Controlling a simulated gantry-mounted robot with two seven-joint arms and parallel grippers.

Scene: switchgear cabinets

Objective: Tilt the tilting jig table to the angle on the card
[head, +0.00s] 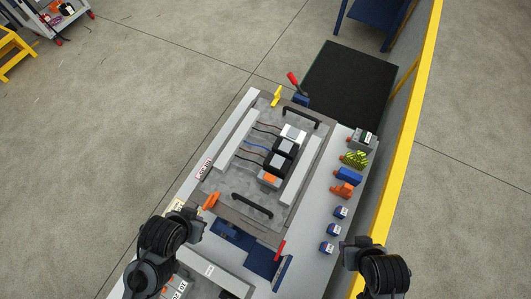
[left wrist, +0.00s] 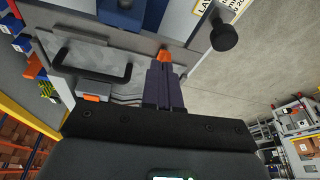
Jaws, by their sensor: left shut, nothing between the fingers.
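The jig table (head: 222,181) is a grey plate with two black handles (head: 252,205) and wired devices on top, lying in the bench in the head view. An orange clamp-like piece (head: 211,201) sits at its near left corner. My left gripper (head: 196,224) is close by it. In the left wrist view the fingers (left wrist: 165,72) are shut and empty, their tips in line with an orange piece (left wrist: 165,57); contact cannot be told. A black round knob (left wrist: 227,36) is beside them. My right gripper (head: 355,252) hangs at lower right.
A red-handled lever (head: 293,79) and a yellow piece (head: 276,96) are at the far end. A red bar (head: 280,250) stands at the near end. Several coloured parts, including a blue one (head: 348,176), line the right shelf. A yellow rail (head: 405,130) runs along the right.

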